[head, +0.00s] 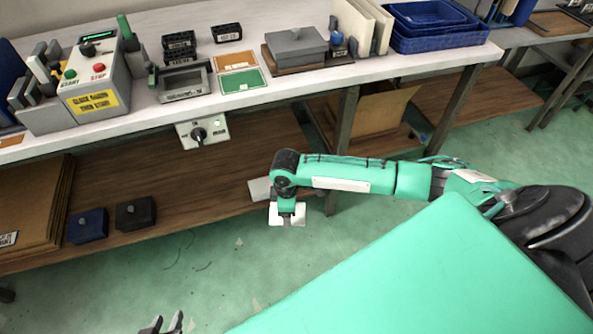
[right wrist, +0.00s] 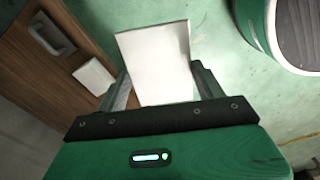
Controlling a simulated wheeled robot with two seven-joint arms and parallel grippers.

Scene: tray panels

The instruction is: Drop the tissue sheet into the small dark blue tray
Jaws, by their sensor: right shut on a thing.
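The white tissue sheet (right wrist: 157,55) is between the fingers of my right gripper (right wrist: 165,88) in the right wrist view. In the head view my right gripper (head: 287,213) hangs with the sheet (head: 276,214) in front of the lower wooden shelf, well below the tabletop. Dark blue trays (head: 432,42) are nested at the table's back right, with a smaller one (head: 428,12) inside; I cannot tell for sure which is the named tray. The sheet is far from them. My left gripper (head: 164,326) shows only its fingertips at the bottom edge, apart and empty.
The white table (head: 135,127) carries a button machine (head: 95,80), a grey lidded box (head: 296,45) and upright cream panels (head: 362,25). A dark blue block (head: 87,226) and a black block (head: 135,213) sit on the lower shelf. Another white piece (right wrist: 95,77) lies there. The green floor in front is mostly clear.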

